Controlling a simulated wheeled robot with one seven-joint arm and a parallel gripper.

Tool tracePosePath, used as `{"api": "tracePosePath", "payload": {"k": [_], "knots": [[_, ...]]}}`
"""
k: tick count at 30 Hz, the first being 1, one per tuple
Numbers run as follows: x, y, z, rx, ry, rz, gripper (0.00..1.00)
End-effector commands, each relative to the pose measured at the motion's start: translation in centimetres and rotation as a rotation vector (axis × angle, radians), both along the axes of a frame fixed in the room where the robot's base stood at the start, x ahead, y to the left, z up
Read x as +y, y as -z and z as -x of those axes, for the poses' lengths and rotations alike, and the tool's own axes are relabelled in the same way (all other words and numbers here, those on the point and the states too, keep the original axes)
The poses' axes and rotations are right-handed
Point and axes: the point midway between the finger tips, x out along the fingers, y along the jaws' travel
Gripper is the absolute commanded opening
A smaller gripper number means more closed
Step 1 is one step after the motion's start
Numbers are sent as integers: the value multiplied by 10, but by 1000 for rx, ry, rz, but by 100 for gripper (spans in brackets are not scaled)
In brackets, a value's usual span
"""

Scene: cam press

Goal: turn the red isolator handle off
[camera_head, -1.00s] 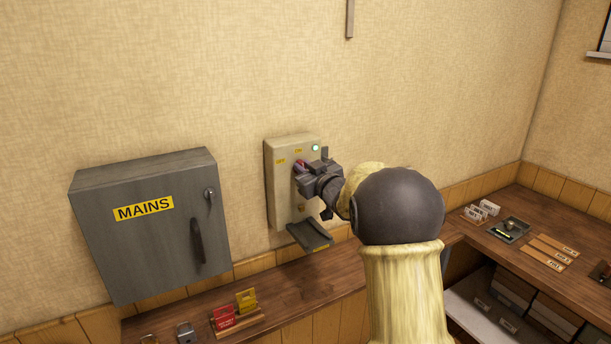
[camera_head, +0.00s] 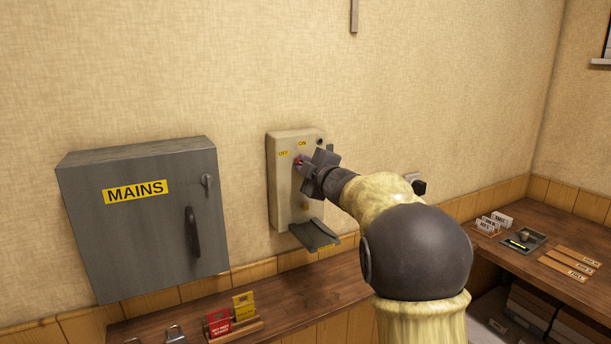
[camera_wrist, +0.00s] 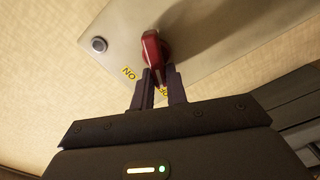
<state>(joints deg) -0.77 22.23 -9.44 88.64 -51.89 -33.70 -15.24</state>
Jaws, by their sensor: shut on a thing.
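The red isolator handle (camera_head: 298,161) is on the front of the beige isolator box (camera_head: 285,203) on the wall, largely hidden by my gripper in the head view. In the wrist view the red handle (camera_wrist: 152,50) has its end between the two fingers of my gripper (camera_wrist: 158,76), which is shut on it. The yellow ON label (camera_wrist: 128,72) is left of the fingers. The OFF label (camera_wrist: 164,91) shows partly between them, close to the handle's end. The handle appears to point toward OFF. The round lamp (camera_head: 320,141) on the box looks dark.
A grey MAINS cabinet (camera_head: 140,235) hangs left of the box. A grey flap (camera_head: 316,235) sticks out below the box. Red and yellow tags (camera_head: 243,306) stand on the wooden bench (camera_head: 290,285). Small items lie on the right bench (camera_head: 590,222).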

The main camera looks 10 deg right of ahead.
Motion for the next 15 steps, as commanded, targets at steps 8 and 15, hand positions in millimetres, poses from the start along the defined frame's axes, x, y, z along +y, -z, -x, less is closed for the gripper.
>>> {"api": "tracePosePath", "payload": {"k": [8,15], "knots": [[2,10,0,-73,-2,229,0],[3,10,0,-115,-3,358,0]]}}
